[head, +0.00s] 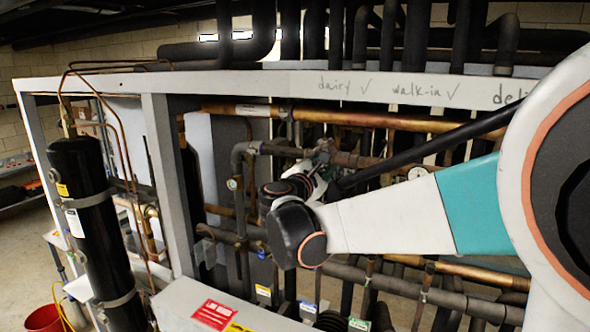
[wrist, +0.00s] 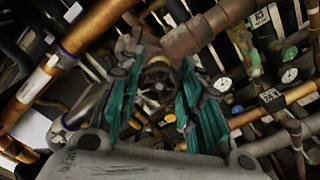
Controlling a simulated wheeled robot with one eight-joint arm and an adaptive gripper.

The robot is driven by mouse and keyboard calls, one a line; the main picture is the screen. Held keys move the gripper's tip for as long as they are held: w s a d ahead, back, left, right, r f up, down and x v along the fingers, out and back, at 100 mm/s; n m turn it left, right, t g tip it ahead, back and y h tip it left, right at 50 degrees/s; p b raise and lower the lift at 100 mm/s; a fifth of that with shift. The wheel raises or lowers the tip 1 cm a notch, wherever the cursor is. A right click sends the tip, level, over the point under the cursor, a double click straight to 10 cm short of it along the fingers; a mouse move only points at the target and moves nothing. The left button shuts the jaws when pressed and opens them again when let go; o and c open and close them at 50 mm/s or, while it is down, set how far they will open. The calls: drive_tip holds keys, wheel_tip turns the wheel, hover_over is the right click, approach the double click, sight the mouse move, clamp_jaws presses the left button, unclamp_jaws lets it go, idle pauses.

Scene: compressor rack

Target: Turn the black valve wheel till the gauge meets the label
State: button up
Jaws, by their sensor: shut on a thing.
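The black valve wheel (wrist: 158,82) is a small spoked wheel on the pipework, in the middle of the wrist view. My gripper (wrist: 160,95) has its teal fingers on either side of the wheel and is shut on it. A round white-faced gauge (wrist: 222,85) sits just right of the fingers, and a second gauge (wrist: 290,75) is farther right. Their needles are too small to read. In the head view my gripper (head: 324,158) is small among the pipes, and the wheel cannot be made out.
Copper pipes (head: 350,118) and dark pipes crowd around my gripper. A grey frame post (head: 165,180) and a black cylinder (head: 85,215) stand to the left. A red bucket (head: 44,319) is on the floor at lower left. Open floor shows at far left.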

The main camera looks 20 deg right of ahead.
drive_tip(key=shift+m+b, duration=0.9)
drive_tip(key=shift+m, duration=0.9)
drive_tip(key=o, duration=1.1)
drive_tip(key=shift+s, duration=0.1)
drive_tip(key=v, duration=1.2)
